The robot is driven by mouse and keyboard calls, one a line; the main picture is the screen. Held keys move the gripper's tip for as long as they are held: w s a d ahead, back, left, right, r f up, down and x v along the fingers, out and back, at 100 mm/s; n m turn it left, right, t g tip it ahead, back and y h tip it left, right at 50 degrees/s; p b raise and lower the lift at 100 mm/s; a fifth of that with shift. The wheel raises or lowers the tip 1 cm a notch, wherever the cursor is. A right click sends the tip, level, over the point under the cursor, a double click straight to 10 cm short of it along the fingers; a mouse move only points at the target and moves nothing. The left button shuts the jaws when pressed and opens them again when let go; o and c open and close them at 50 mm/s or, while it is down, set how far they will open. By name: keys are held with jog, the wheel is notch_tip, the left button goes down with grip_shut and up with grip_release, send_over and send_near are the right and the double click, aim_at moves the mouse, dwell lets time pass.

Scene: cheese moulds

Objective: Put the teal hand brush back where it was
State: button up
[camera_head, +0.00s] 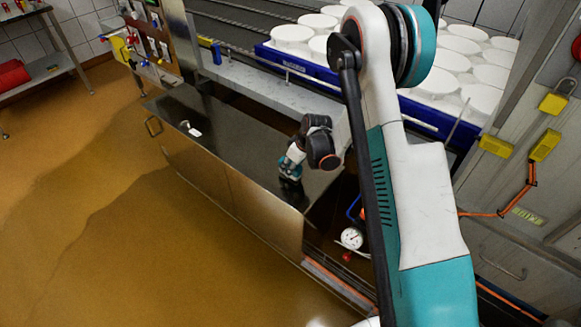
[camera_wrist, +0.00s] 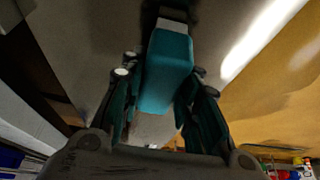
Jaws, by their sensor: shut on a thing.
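The teal hand brush (camera_wrist: 166,70) shows in the wrist view as a teal block between the two fingers of my gripper (camera_wrist: 161,82). My gripper is shut on it, with a finger along each side. A pale band and a dark part show at the brush's far end. In the head view my gripper (camera_head: 291,164) is low at the right end of the dark metal cabinet top (camera_head: 235,140). The brush is too small and dark there to make out clearly, and I cannot tell whether it touches the top.
A small white item (camera_head: 194,132) lies on the cabinet top to the left. A blue tray (camera_head: 320,68) with many white moulds stands behind. A round gauge (camera_head: 351,238) is right of the cabinet. Brown floor (camera_head: 100,240) lies clear at the left.

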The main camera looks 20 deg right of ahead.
jog(key=o, duration=1)
jog(key=shift+f, duration=0.1)
jog(key=shift+o, duration=0.2)
